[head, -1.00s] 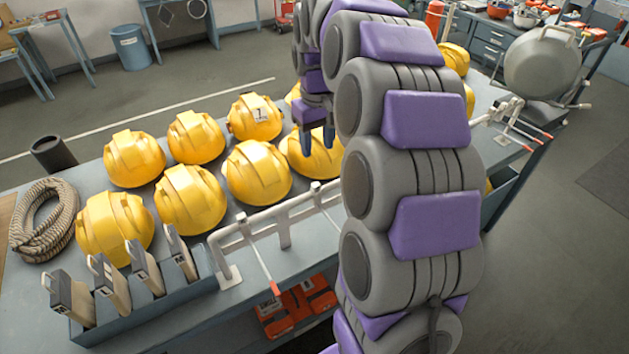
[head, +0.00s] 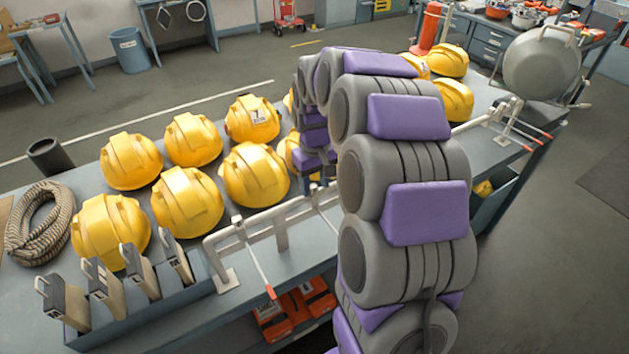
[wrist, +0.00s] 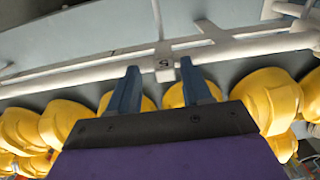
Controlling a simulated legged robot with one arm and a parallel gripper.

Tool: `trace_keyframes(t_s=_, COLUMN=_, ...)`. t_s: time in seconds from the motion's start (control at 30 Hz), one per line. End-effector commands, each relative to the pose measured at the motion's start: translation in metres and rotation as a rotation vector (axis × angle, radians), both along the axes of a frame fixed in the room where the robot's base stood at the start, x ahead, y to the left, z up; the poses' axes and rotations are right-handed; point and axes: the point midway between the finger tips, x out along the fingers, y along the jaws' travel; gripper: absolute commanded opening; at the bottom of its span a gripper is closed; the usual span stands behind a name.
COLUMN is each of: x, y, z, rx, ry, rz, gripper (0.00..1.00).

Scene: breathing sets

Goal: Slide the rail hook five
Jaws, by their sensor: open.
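A white rail (head: 262,222) runs along the front edge of the bench. A white hook (head: 258,262) with a red tip hangs from it at the left. In the wrist view the rail (wrist: 75,76) crosses the picture, and a white hook block (wrist: 165,60) with a small dark numeral sits on it. The numeral is too blurred to read surely. My gripper (wrist: 160,78) is open, its two blue fingertips on either side of that block; I cannot tell whether they touch it. In the head view my arm hides most of the gripper and the middle of the rail.
Yellow helmets (head: 188,198) stand in rows behind the rail. Upright grey-beige units (head: 103,285) stand in a box at the left, beside a coiled hose (head: 40,225). More red-tipped hooks (head: 528,128) and a large grey vessel (head: 541,63) are at the right end.

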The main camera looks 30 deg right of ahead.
Motion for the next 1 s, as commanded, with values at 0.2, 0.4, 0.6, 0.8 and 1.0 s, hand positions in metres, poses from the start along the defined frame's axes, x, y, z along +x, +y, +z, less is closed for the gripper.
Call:
trace_keyframes(t_s=0.2, x=0.0002, y=0.0022, z=0.0004, rx=-0.002, ry=0.0, rz=0.001, gripper=0.36)
trace_keyframes(t_s=0.4, x=0.0004, y=0.0001, z=0.0003, rx=0.0, ry=-0.001, rz=0.0, gripper=0.17)
trace_keyframes(t_s=0.6, x=0.0004, y=-0.0003, z=0.0004, rx=0.0, ry=-0.001, rz=0.0, gripper=0.0)
trace_keyframes(t_s=0.8, x=0.0004, y=-0.0001, z=0.0004, rx=0.0, ry=-0.001, rz=0.0, gripper=0.0)
trace_keyframes(t_s=1.0, x=0.0006, y=-0.0017, z=0.0003, rx=0.0, ry=0.0, rz=0.0, gripper=0.0)
